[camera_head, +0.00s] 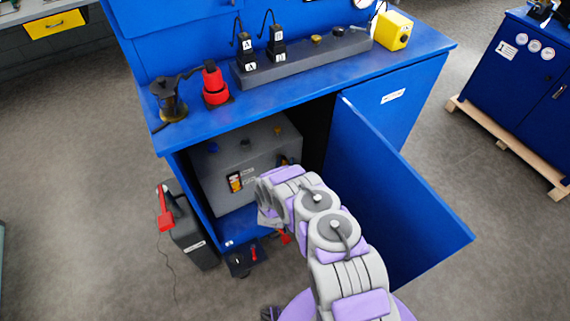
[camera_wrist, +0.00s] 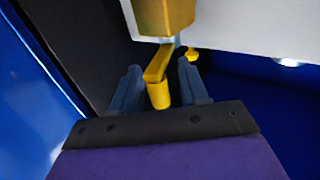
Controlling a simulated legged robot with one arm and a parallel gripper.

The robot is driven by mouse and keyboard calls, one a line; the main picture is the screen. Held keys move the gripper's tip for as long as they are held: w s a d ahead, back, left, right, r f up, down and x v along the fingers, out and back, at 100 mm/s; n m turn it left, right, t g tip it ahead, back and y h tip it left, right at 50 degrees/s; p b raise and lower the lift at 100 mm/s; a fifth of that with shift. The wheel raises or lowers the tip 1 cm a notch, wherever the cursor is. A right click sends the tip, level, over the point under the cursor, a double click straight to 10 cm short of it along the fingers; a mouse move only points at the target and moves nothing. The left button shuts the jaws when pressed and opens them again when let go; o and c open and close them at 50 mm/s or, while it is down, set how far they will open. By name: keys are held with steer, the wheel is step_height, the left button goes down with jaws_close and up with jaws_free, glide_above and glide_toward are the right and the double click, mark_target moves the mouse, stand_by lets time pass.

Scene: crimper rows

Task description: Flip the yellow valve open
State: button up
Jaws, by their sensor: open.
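The yellow valve shows in the wrist view as a thin lever (camera_wrist: 157,72) with a thicker rounded end, below a blocky yellow part (camera_wrist: 163,16). My gripper (camera_wrist: 160,85) is open, with its two dark fingers on either side of the lever. The lever end lies between the fingers, nearer the left one; I cannot tell whether it touches. In the head view my arm reaches into the open blue cabinet toward the grey tank (camera_head: 215,178). There the arm hides my fingertips and the lever.
The cabinet door (camera_head: 385,190) stands open to the right of my arm. A grey canister (camera_head: 190,235) with a red part stands left of the cabinet. The blue bench top (camera_head: 265,102) above holds a black-and-red device (camera_head: 214,85). In the wrist view a dark wall (camera_wrist: 85,40) is close on the left.

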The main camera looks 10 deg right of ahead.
steer(key=shift+c, duration=0.3)
jaws_close()
stand_by(0.3)
